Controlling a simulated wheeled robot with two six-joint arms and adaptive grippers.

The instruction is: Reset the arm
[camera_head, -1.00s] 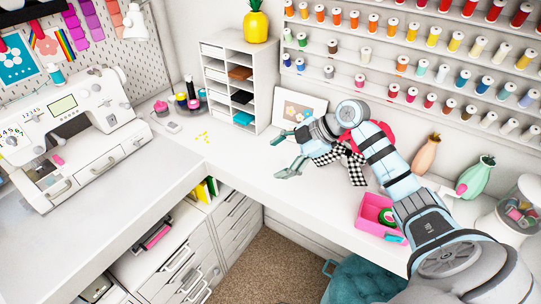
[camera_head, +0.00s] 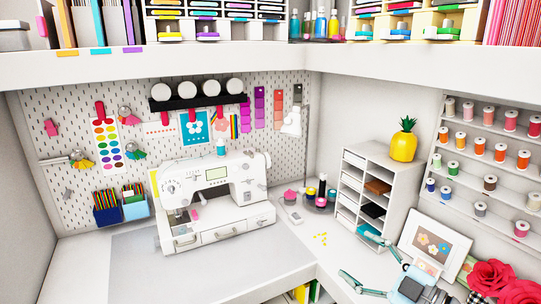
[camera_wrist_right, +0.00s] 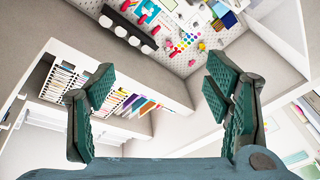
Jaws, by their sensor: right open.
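My right gripper (camera_head: 360,256) is at the lower right of the head view, over the white desk (camera_head: 335,262), with its teal fingers spread apart. In the right wrist view the two padded fingers (camera_wrist_right: 160,88) stand wide apart with nothing between them. Most of my right arm is outside the head view. My left gripper is not in view.
A white cubby organizer (camera_head: 352,190) and a picture frame (camera_head: 432,246) stand near the right gripper, with red paper flowers (camera_head: 492,276) at the far right. A sewing machine (camera_head: 215,195) stands on the left. An upper shelf (camera_head: 240,58) spans the top.

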